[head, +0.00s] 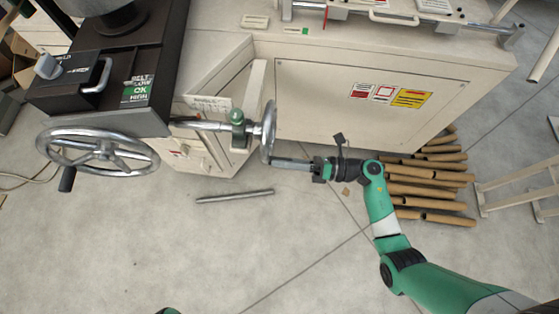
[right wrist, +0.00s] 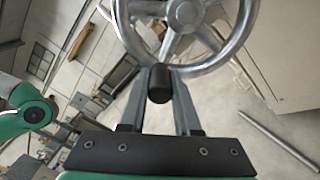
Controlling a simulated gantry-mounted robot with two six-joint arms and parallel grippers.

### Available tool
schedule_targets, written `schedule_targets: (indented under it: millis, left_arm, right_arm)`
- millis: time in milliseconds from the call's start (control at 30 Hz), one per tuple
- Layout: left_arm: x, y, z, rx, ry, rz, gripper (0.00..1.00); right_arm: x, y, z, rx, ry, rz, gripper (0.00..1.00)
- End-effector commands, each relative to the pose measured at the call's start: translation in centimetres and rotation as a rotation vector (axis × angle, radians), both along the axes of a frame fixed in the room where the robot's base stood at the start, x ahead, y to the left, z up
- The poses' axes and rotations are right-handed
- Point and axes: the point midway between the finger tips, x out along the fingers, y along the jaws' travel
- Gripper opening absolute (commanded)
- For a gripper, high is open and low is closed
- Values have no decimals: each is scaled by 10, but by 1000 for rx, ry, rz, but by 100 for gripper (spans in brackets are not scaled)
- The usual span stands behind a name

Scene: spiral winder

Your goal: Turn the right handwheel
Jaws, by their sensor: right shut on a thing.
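The right handwheel (head: 268,128) is a silver spoked wheel, seen nearly edge-on in the head view, on a shaft with a green collar (head: 237,128) at the machine's front. In the right wrist view the handwheel (right wrist: 235,45) fills the top, with a black knob (right wrist: 160,85) at its lower rim. My right gripper (head: 276,162) reaches in from the right to the wheel's lower rim. Its fingers (right wrist: 160,78) are shut on the black knob, one on each side. My left gripper is not in view.
A larger handwheel (head: 98,172) with a black handle is at the left. A metal rod (head: 235,196) lies on the floor below the machine. Several cardboard tubes (head: 425,188) lie at the right. The machine's cream cabinet (head: 310,110) stands behind the wheel. The floor in front is open.

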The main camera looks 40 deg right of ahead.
Motion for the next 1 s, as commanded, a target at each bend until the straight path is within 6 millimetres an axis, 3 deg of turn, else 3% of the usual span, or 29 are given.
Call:
schedule_targets:
  millis: [200, 233, 367, 833, 1000]
  left_arm:
    - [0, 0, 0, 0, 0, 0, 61]
    - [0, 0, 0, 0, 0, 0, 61]
    - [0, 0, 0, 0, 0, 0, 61]
    - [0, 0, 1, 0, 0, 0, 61]
    - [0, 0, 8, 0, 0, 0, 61]
  right_arm:
    - [0, 0, 0, -1, 2, 1, 0]
    - [0, 0, 0, -1, 2, 1, 36]
    - [0, 0, 0, 0, 2, 0, 60]
    - [-1, -1, 0, 1, 1, 0, 61]
    - [-14, -16, 2, 2, 4, -5, 61]
